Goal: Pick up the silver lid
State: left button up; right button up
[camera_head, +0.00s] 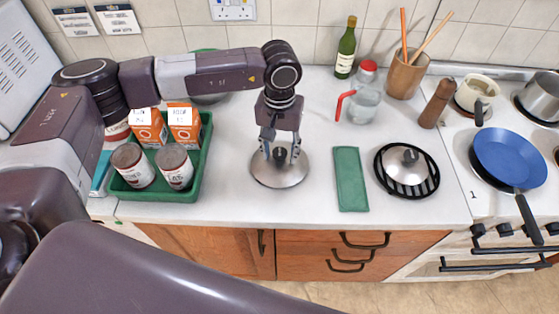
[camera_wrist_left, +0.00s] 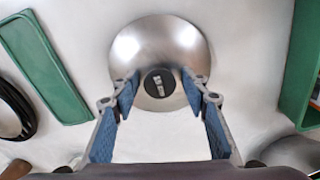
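A round silver lid (camera_head: 280,176) with a dark knob lies on the white counter, right of the green tray. In the left wrist view the lid (camera_wrist_left: 160,40) is at top centre, its black knob (camera_wrist_left: 159,83) between my fingertips. My left gripper (camera_head: 281,156) points down at the lid. Its fingers (camera_wrist_left: 160,86) stand apart on either side of the knob, with small gaps seen between knob and tips. Whether the tips touch the lid's top I cannot tell. My right gripper is not in view.
A green tray (camera_head: 204,172) with cans and cartons stands left. A folded green cloth (camera_head: 350,178) lies right of the lid, then another silver lid (camera_head: 407,166) on a black round trivet. A green bottle (camera_head: 345,50) and a jar (camera_head: 364,104) stand behind. A blue pan (camera_head: 508,155) is on the stove.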

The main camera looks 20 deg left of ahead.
pick_arm(q)
jog(key=shift+s+f, duration=0.2)
grip_shut()
